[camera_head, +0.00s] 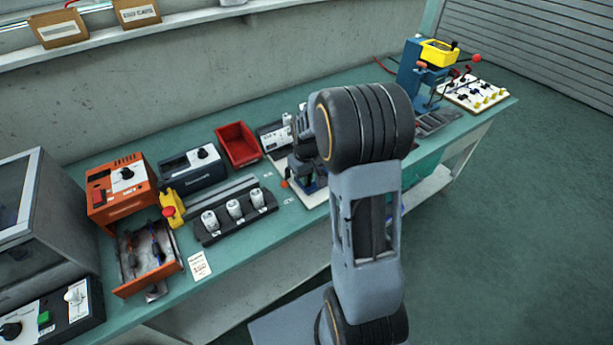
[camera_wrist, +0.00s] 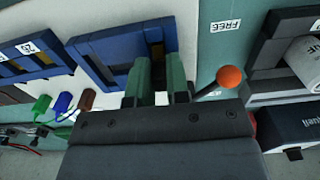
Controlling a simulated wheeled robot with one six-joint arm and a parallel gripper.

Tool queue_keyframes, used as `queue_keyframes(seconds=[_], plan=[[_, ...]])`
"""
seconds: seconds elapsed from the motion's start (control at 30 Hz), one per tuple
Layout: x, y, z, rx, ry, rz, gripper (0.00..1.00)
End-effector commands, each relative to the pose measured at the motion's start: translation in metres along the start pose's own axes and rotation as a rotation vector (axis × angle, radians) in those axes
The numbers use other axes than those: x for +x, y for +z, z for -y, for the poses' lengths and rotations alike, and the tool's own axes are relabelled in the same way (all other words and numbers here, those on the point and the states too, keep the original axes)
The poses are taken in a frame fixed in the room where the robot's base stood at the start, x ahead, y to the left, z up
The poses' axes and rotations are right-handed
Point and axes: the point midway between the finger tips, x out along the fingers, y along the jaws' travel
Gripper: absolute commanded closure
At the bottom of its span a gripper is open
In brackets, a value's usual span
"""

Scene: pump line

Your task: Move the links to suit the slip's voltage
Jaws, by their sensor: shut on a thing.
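In the wrist view my gripper (camera_wrist: 160,85) has its two green fingers close together at a blue slotted frame (camera_wrist: 92,42) on a white board. An orange ball on a lever (camera_wrist: 230,77) stands just right of the fingers. In the head view my arm hides the gripper and most of this unit; the orange ball (camera_head: 285,184) shows. A printed slip (camera_head: 199,266) lies at the bench's front edge, too small to read.
An open orange drawer (camera_head: 150,262) holds loose parts. A black rack with white knobs (camera_head: 236,212), a yellow box with a red button (camera_head: 171,204) and a red bin (camera_head: 237,145) stand left of my arm. Coloured lead ends (camera_wrist: 62,103) lie at left in the wrist view.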

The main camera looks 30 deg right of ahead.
Motion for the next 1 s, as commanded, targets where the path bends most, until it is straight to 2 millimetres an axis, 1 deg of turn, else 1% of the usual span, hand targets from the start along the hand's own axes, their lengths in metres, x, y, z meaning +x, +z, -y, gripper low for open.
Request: queue_keyframes(seconds=[0.17, 0.2, 0.5, 0.67, 0.73, 0.77, 1.0], plan=[[0.0003, 0.0002, 0.0001, 0.000, 0.000, 0.001, 1.00], [0.0002, 0.0002, 0.0001, 0.000, 0.000, 0.001, 0.83], [0.0001, 0.0002, 0.0000, 0.000, 0.000, 0.001, 0.54], [0.0001, 0.0002, 0.0000, 0.000, 0.000, 0.001, 0.54], [0.0001, 0.0002, 0.0001, 0.000, 0.000, 0.001, 0.47], [0.0001, 0.0002, 0.0001, 0.000, 0.000, 0.001, 0.46], [-0.0003, 0.0002, 0.0000, 0.000, 0.000, 0.001, 0.46]])
